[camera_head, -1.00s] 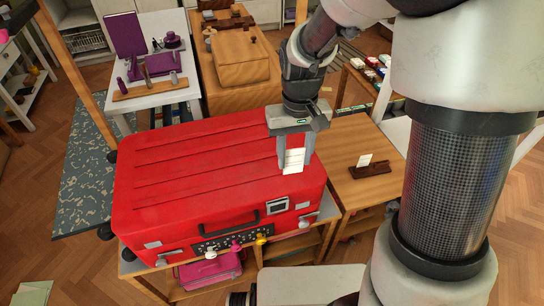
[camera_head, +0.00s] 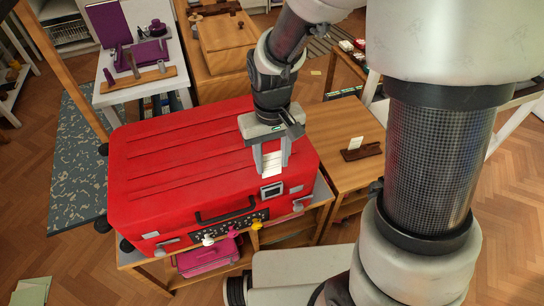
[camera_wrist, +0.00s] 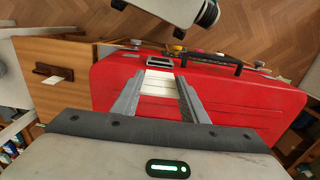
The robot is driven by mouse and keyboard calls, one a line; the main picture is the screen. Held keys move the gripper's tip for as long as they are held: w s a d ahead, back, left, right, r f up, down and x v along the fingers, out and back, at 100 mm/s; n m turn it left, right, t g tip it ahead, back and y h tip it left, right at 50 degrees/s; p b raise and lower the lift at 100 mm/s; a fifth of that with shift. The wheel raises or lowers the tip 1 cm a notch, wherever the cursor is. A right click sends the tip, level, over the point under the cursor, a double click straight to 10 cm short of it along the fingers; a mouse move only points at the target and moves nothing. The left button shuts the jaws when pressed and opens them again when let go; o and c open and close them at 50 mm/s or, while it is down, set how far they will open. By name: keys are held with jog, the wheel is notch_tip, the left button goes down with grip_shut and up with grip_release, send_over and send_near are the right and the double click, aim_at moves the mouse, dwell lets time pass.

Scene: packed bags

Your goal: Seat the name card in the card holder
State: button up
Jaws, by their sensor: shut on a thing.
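My gripper (camera_head: 272,172) is shut on a white name card (camera_head: 271,158), which hangs between its two fingers above the front right part of the red suitcase (camera_head: 190,160). The card also shows between the fingers in the wrist view (camera_wrist: 158,84). The card holder (camera_head: 271,190), a small metal-edged frame with a dark inside, is on the suitcase's front face by the top edge. In the wrist view the holder (camera_wrist: 160,62) lies just beyond the card's far edge. The card appears apart from it, but the exact gap is hard to tell.
The suitcase handle (camera_head: 225,212) is left of the holder, with latches on the same face. A wooden table (camera_head: 340,115) at right carries a dark wooden stand (camera_head: 361,152) with a white card (camera_head: 355,143). A bag tag or knob (camera_head: 257,224) hangs below the holder.

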aim_at(272, 170)
jog(key=shift+f+b, duration=1.1)
jog(key=shift+f, duration=0.75)
jog(key=shift+f+b, duration=1.3)
jog(key=shift+f, duration=0.65)
jog(key=shift+r, duration=0.2)
jog(key=shift+r+p, duration=1.45)
jog(key=shift+r, duration=0.05)
jog(key=shift+f+b, duration=1.1)
jog(key=shift+f, duration=0.5)
dwell(0.8)
